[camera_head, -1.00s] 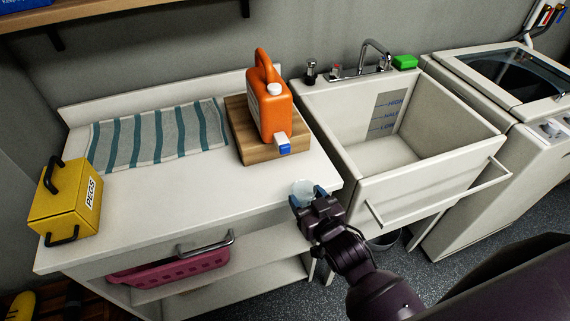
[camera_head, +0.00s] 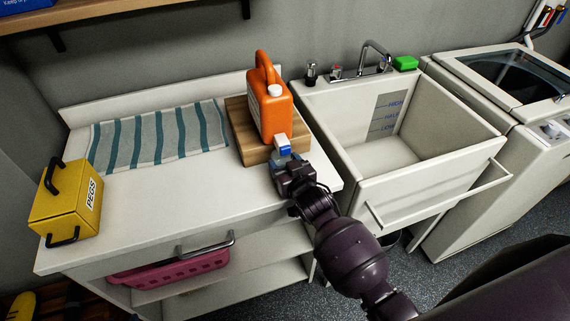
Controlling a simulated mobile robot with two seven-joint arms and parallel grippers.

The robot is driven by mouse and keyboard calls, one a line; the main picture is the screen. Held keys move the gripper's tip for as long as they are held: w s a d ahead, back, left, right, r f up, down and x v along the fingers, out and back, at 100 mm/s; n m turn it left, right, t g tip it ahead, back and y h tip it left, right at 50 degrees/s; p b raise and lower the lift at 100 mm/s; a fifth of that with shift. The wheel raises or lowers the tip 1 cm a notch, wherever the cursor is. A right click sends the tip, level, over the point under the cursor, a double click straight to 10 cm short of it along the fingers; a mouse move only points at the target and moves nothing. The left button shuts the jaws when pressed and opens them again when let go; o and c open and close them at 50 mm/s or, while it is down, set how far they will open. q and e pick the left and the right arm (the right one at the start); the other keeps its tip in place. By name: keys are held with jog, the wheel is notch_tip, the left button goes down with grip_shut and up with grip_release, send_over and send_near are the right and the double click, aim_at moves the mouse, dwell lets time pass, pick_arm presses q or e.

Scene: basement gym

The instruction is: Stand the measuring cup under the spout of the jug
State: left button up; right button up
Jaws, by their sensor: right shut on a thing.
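The orange jug (camera_head: 270,108) stands on a wooden block (camera_head: 244,139) on the white counter. Its spout with a blue tap (camera_head: 284,149) points to the front over the block's edge. My right gripper (camera_head: 287,166) is just in front of and below the spout, shut on the measuring cup (camera_head: 279,159). Only a small pale part of the cup shows between the fingers, close under the blue tap. I cannot tell whether the cup touches the counter. My left gripper is not in view.
A striped cloth (camera_head: 157,136) lies at the back left of the counter. A yellow pegs box (camera_head: 66,203) stands at the front left. The sink (camera_head: 429,184) is to the right. The counter's middle is clear.

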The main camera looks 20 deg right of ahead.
jog(key=shift+f, duration=0.3)
jog(key=o, duration=0.9)
jog(key=shift+r, duration=0.1)
jog(key=shift+r, duration=0.1)
jog(key=v, duration=1.2)
jog(key=s+d+f+g, duration=0.1)
jog(key=s+d+f, duration=0.2)
jog(key=s, duration=0.2)
jog(key=s+d+f+g+h, duration=0.1)
jog(key=s+d+f, duration=0.2)
jog(key=s+f, duration=0.1)
jog(key=s+d+f+g+h, duration=0.1)
jog(key=s+d+f+g, duration=0.1)
jog(key=s, duration=0.3)
jog(key=shift+s+d+f, duration=0.4)
jog(key=shift+d+f, duration=0.25)
jog(key=shift+f, duration=0.05)
